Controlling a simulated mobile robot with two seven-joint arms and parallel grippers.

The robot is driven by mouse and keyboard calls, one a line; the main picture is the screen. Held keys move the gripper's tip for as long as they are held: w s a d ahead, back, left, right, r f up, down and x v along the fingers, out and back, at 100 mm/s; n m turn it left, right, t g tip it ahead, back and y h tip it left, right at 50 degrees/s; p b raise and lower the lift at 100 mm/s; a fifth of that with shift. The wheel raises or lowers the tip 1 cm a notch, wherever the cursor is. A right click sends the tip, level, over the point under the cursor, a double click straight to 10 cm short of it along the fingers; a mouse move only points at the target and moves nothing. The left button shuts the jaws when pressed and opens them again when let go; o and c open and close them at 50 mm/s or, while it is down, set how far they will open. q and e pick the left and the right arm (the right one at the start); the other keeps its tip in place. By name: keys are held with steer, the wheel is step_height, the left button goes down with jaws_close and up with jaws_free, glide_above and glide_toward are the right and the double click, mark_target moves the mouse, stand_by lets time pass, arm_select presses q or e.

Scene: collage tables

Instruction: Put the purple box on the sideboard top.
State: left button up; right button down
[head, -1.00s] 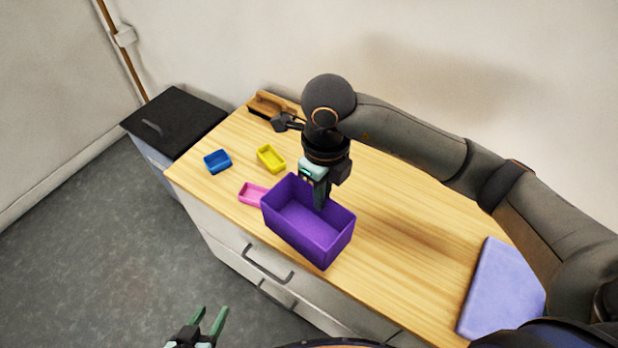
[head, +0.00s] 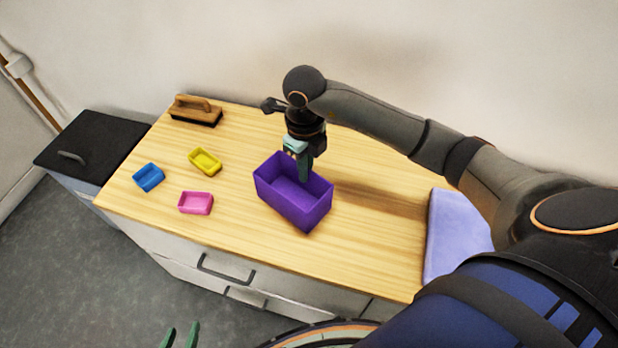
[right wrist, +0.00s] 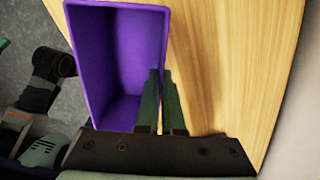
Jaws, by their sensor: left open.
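The purple box (head: 290,205) is open-topped and looks upright over the middle of the wooden sideboard top (head: 370,255). I cannot tell whether its base touches the wood. My right gripper (head: 305,172) is at the box's back right wall, pointing down. In the right wrist view the gripper (right wrist: 161,95) is closed on that wall of the box (right wrist: 115,60), one finger inside and one outside. My left gripper (head: 180,334) is open and empty at the bottom edge of the head view, in front of the sideboard; only its fingertips show.
On the top's left part are a blue tray (head: 148,178), a yellow tray (head: 205,161), a pink tray (head: 196,203) and a wooden-handled brush (head: 196,111). A lavender folded cloth or mat (head: 452,235) lies at the right. A black-lidded bin (head: 90,150) stands left of the sideboard.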

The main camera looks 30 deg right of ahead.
steer(key=shift+w+d+f, duration=0.1)
steer(key=shift+d+f, duration=0.15)
steer(key=shift+f, duration=0.55)
steer(key=shift+w+d+f, duration=0.1)
steer(key=shift+d+f, duration=0.1)
steer(key=shift+f, duration=0.55)
steer(key=shift+w+d+f, duration=0.1)
steer(key=shift+d+f, duration=0.15)
steer(key=shift+f, duration=0.55)
steer(key=shift+s+f+b, duration=0.1)
steer(key=shift+f+b, duration=0.1)
steer(key=shift+b, duration=0.1)
steer(key=c, duration=1.1)
jaws_free()
steer(key=shift+o, duration=0.2)
step_height(320, 180, up, 12)
steer(key=p, duration=0.1)
steer(key=shift+r, duration=0.25)
